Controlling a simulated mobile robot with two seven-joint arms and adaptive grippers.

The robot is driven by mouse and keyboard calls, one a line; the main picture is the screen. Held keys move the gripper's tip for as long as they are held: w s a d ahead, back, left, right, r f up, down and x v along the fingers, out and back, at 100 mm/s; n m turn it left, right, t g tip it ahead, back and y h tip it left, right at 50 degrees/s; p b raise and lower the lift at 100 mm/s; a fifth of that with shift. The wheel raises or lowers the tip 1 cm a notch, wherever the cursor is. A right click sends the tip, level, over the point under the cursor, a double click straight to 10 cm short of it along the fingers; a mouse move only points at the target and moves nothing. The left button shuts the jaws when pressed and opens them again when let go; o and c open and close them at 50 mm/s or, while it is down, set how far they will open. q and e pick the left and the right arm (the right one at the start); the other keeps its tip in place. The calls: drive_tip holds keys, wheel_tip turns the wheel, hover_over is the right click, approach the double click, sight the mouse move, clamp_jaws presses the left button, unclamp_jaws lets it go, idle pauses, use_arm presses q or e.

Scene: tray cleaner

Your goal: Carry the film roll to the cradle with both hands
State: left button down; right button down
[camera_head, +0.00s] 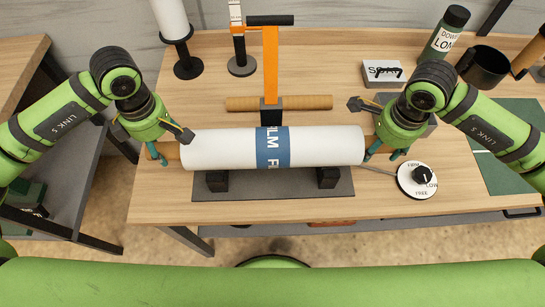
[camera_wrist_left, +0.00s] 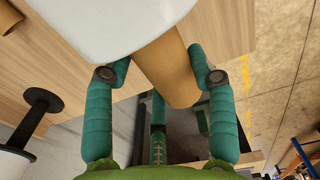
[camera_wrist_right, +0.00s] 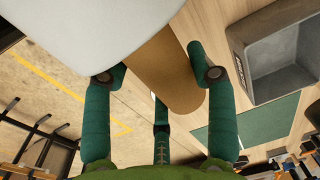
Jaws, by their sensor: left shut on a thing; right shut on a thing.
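The film roll (camera_head: 225,149) is white with a blue label and brown core ends, and lies level across the head view. My left gripper (camera_head: 167,150) is shut on its left core end, which also shows between the fingers in the left wrist view (camera_wrist_left: 170,70). My right gripper (camera_head: 373,148) is shut on the right core end, seen between the fingers in the right wrist view (camera_wrist_right: 165,75). The cradle (camera_head: 328,177) shows as two black supports on a dark grey base, directly below the roll in the picture. The roll hides their tops, so I cannot tell whether it touches them.
A round dial (camera_head: 417,180) sits right of the base. A black mug (camera_head: 483,68), dark bottle (camera_head: 446,33) and green mat (camera_head: 505,165) are at the right. Bare wood lies in front.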

use_arm(q)
drive_tip(key=c, duration=0.8)
unclamp_jaws()
drive_tip(key=shift+f, duration=0.25)
use_arm(e)
drive_tip(key=c, duration=0.8)
unclamp_jaws()
drive_tip(key=shift+f, duration=0.3)
use_arm(q)
drive_tip(key=o, duration=0.4)
drive_tip(key=shift+r, duration=0.1)
use_arm(e)
drive_tip(key=o, duration=0.4)
drive_tip(key=shift+r, duration=0.1)
use_arm(q)
drive_tip(key=shift+r, duration=0.15)
use_arm(e)
drive_tip(key=shift+r, duration=0.15)
